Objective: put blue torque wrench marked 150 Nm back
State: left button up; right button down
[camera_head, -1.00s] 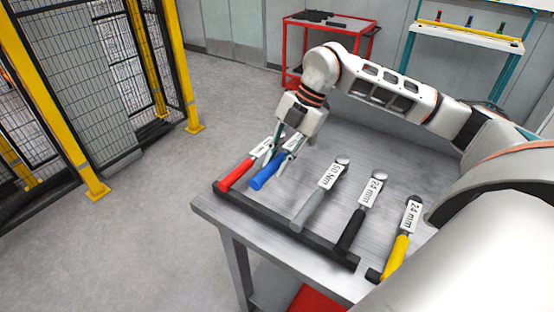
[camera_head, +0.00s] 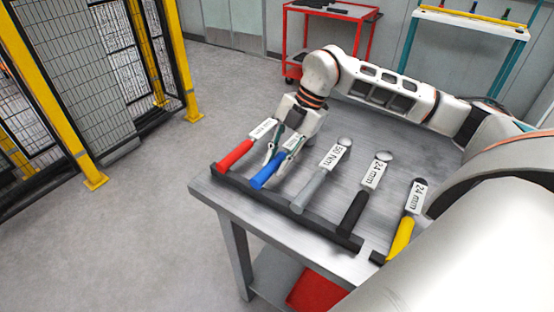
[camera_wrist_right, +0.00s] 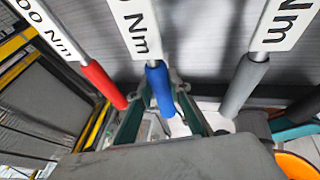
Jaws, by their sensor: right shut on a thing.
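The blue-handled torque wrench (camera_head: 268,173) lies between the red-handled and grey-handled ones in the head view. Its handle end is at the black rack bar (camera_head: 327,229) along the table edge; I cannot tell if it touches. My right gripper (camera_head: 283,150) is shut on this wrench from above. In the right wrist view its blue handle (camera_wrist_right: 160,86) sits between the two fingers, and its white label shows only a last 0 and "Nm"; the rest is cut off. My left gripper is not in view.
Red-handled (camera_head: 233,156) and grey-handled (camera_head: 311,189) wrenches lie close on either side. Black-handled (camera_head: 353,215) and yellow-handled (camera_head: 400,238) tools lie farther right. The steel table (camera_head: 240,210) is bare behind the row. A red cart (camera_head: 330,10) and a yellow-posted fence (camera_head: 185,70) stand beyond.

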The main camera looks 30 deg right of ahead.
jog(key=shift+f, duration=0.3)
jog(key=c, duration=1.8)
grip_release()
jog(key=v, duration=1.2)
jog(key=shift+s+a, duration=0.1)
jog(key=shift+a, duration=0.05)
